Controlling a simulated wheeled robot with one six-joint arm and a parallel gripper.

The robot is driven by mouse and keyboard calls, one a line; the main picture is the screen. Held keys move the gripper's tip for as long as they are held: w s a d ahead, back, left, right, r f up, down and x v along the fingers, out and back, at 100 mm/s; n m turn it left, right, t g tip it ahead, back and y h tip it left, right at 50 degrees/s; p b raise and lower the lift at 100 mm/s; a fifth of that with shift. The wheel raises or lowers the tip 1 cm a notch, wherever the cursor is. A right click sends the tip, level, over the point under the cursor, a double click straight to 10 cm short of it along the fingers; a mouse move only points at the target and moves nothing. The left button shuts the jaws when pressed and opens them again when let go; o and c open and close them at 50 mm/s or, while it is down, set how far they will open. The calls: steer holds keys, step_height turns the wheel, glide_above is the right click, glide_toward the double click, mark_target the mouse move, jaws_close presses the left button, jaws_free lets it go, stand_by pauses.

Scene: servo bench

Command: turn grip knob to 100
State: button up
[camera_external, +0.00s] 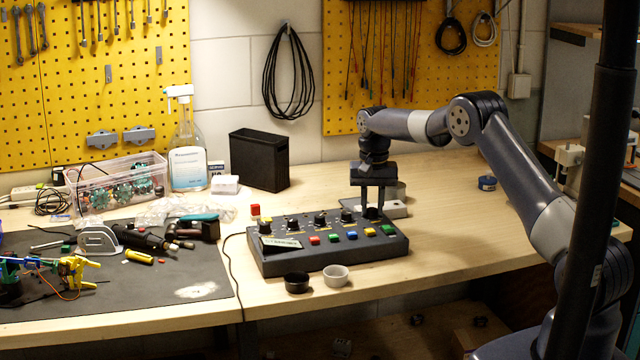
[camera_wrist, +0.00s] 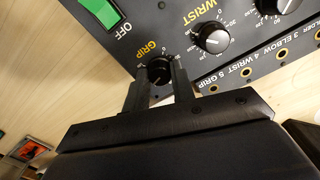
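The grip knob (camera_wrist: 158,71) is a round black knob beside the yellow GRIP label on the dark control box (camera_wrist: 125,60). In the external view, the box (camera_external: 330,262) stands on the bench, and the knob (camera_external: 372,213) is at the right end of its knob row. My gripper (camera_wrist: 160,73) points down over the knob, with one finger on each side. The external view also shows my gripper (camera_external: 372,206) there. Whether the fingers press on the knob is unclear. They partly hide the dial, so I cannot read its setting.
The wrist knob (camera_wrist: 212,38) sits beside the grip knob. Coloured buttons line the box's front, including a green one (camera_external: 388,230). Black (camera_external: 297,283) and white (camera_external: 336,276) cups stand before it. A black case (camera_external: 259,160) stands behind. The bench to the right is mostly clear.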

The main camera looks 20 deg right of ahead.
steer(key=c, duration=0.4)
steer(key=shift+n, duration=0.4)
steer(key=n, duration=0.5)
steer(key=shift+p, duration=0.4)
steer(key=n, duration=0.6)
steer(key=o, duration=1)
